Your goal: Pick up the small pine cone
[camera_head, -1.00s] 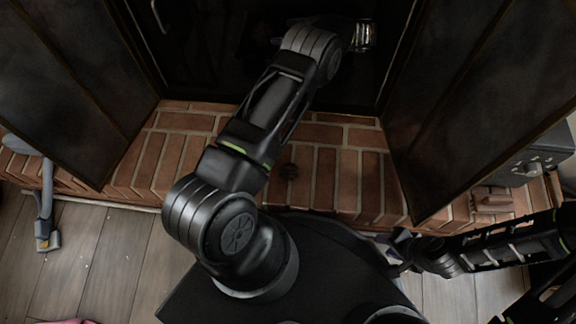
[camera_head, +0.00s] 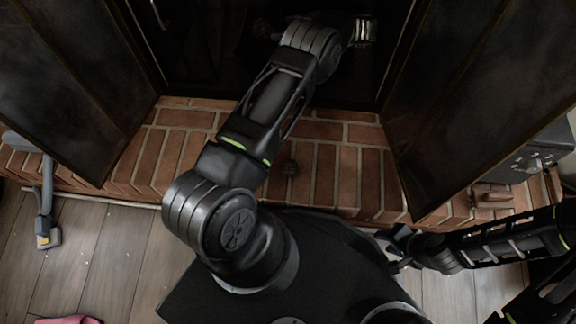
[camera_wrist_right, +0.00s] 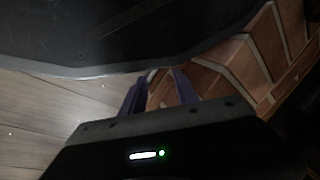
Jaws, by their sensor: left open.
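My left arm reaches over the hearth into the firebox. My left gripper (camera_head: 281,30) is open there, close to the lump; whether it touches is unclear. My right gripper (camera_head: 398,252) is low at the right, by the hearth's front edge. In the right wrist view its purple fingers (camera_wrist_right: 160,75) are apart and empty.
Dark fireplace doors stand open at left (camera_head: 70,90) and right (camera_head: 480,90). The brick hearth (camera_head: 345,185) lies between them. A shiny glass-like object (camera_head: 364,33) is beside my left wrist. A grey-handled tool (camera_head: 46,205) leans at the left.

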